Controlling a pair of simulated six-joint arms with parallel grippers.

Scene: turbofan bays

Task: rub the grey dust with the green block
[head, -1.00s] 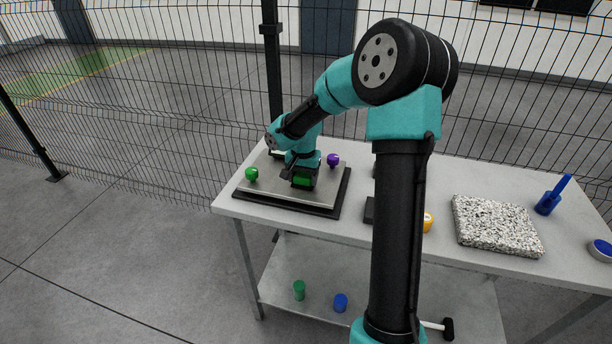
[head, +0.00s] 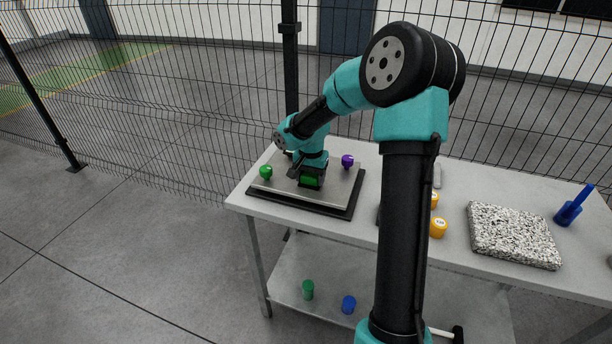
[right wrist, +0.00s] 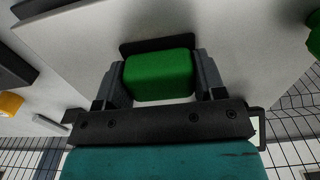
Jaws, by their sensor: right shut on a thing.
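The green block (right wrist: 158,76) is between the two fingers of my right gripper (right wrist: 160,85), which is shut on it. In the head view the green block (head: 309,181) is low over the light metal plate (head: 285,190), held by my right gripper (head: 311,177). I cannot tell whether the block touches the plate. No grey dust can be made out on the visible part of the plate; the arm and block hide some of it. My left gripper is not in view.
On the plate are a green knob (head: 266,172) at left and a purple knob (head: 347,161) at right. Yellow-orange pieces (head: 438,228), a speckled slab (head: 512,234) and a blue tool (head: 572,207) stand further right on the table. Green and blue cylinders (head: 348,304) sit on the lower shelf.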

